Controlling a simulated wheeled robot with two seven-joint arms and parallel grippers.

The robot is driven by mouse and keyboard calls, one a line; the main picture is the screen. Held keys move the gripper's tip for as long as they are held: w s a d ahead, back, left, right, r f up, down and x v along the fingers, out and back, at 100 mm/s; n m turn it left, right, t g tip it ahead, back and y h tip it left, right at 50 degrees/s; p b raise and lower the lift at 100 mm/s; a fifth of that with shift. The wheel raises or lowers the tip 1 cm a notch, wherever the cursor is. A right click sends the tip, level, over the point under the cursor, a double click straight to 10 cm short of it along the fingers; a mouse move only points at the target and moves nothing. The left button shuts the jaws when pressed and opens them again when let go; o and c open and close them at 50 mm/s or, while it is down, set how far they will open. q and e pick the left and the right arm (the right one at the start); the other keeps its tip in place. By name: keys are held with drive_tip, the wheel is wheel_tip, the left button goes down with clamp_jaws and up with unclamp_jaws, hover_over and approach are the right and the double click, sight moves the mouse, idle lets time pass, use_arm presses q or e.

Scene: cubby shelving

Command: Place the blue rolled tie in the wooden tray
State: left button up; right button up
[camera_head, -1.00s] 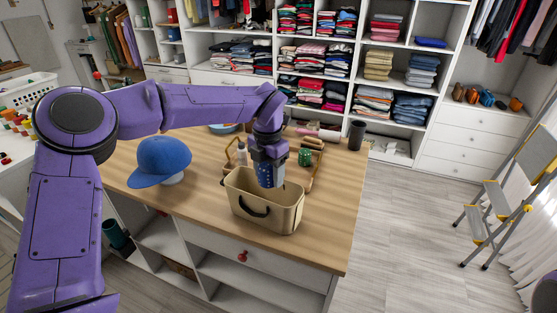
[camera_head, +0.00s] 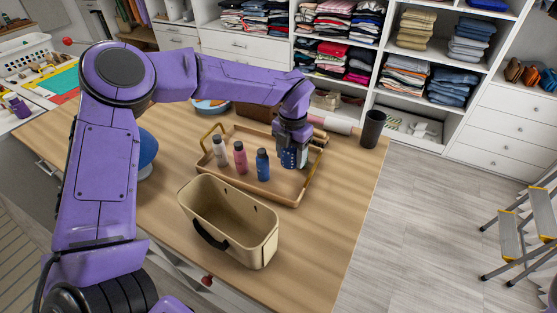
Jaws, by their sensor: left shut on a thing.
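The blue rolled tie (camera_head: 291,159), dark blue with pale dots, is held in my left gripper (camera_head: 291,149), which is shut on it and points down. The tie is over the right part of the wooden tray (camera_head: 283,196); I cannot tell whether it touches the tray floor. The tray has gold-coloured handles and holds a grey-white bottle (camera_head: 220,151), a pink bottle (camera_head: 240,158) and a blue bottle (camera_head: 262,165) to the left of the tie. My right gripper is not in view.
A beige open basket (camera_head: 228,222) stands in front of the tray. A blue cap (camera_head: 148,152) is partly hidden behind my left arm. A black cup (camera_head: 373,129) and a pale roll (camera_head: 331,123) are behind the tray. The counter's right part is clear.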

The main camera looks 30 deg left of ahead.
sight(288, 151)
use_arm(q)
drive_tip(key=s+f+p, duration=0.1)
drive_tip(key=f, duration=0.1)
drive_tip(key=s+f, duration=0.2)
drive_tip(key=shift+s+f+p, duration=0.15)
drive_tip(key=shift+f+p, duration=0.15)
drive_tip(key=shift+p, duration=0.05)
drive_tip(key=w+f, duration=0.2)
drive_tip(key=f, duration=0.1)
drive_tip(key=shift+d+f, duration=0.1)
drive_tip(key=shift+f, duration=0.1)
drive_tip(key=o, duration=0.8)
drive_tip(key=shift+s+r, duration=0.3)
drive_tip(key=shift+s, duration=0.1)
drive_tip(key=shift+w+r, duration=0.25)
wheel_tip(288, 151, up, 12)
drive_tip(key=shift+s+f+b, duration=0.1)
drive_tip(key=shift+f+b, duration=0.15)
drive_tip(key=shift+b, duration=0.9)
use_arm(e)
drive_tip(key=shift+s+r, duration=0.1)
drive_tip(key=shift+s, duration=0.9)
